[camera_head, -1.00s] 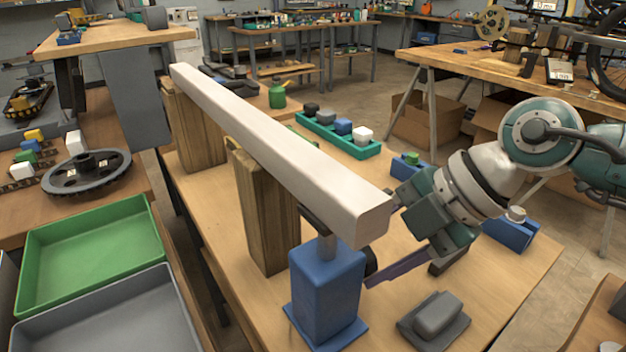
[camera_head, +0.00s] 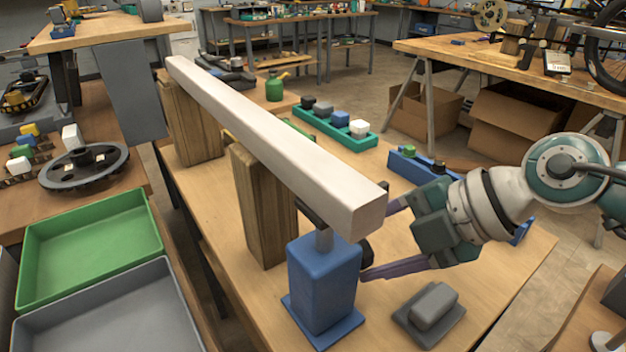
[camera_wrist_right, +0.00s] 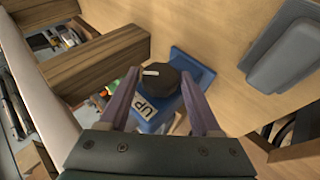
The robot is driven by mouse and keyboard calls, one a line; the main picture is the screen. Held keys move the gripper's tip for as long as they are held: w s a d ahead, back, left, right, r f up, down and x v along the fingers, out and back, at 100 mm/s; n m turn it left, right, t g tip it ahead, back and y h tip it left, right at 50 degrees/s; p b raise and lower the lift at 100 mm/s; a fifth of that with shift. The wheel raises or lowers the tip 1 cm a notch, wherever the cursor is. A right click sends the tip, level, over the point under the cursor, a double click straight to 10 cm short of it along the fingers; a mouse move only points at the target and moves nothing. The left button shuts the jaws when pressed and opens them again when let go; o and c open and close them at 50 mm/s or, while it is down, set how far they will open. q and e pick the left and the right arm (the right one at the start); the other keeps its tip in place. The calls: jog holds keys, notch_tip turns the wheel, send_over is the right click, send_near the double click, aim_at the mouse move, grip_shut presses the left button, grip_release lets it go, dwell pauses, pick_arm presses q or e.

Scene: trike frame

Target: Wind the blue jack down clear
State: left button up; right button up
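The blue jack (camera_head: 322,285) stands upright on its base plate at the table's near end. Its grey post rises to a dark head under the white beam (camera_head: 290,155); I cannot tell whether they touch. The jack's black knob (camera_head: 366,254) is on its right side. In the right wrist view, the knob (camera_wrist_right: 160,78) has a white mark, beside an "UP" label (camera_wrist_right: 150,107). My right gripper (camera_head: 374,240) is open, its purple fingers spread either side of the knob; contact is unclear. The beam hides one fingertip in the head view. My left gripper is out of view.
Two wooden posts (camera_head: 262,205) stand under the beam. A grey block on a pad (camera_head: 430,315) lies right of the jack. A teal tray of small blocks (camera_head: 335,128) and a blue bin (camera_head: 412,170) are further back. Green (camera_head: 90,245) and grey trays (camera_head: 110,315) lie left.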

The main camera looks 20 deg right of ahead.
jog(key=o, duration=0.3)
jog(key=p+v, duration=0.2)
jog(key=v, duration=0.8)
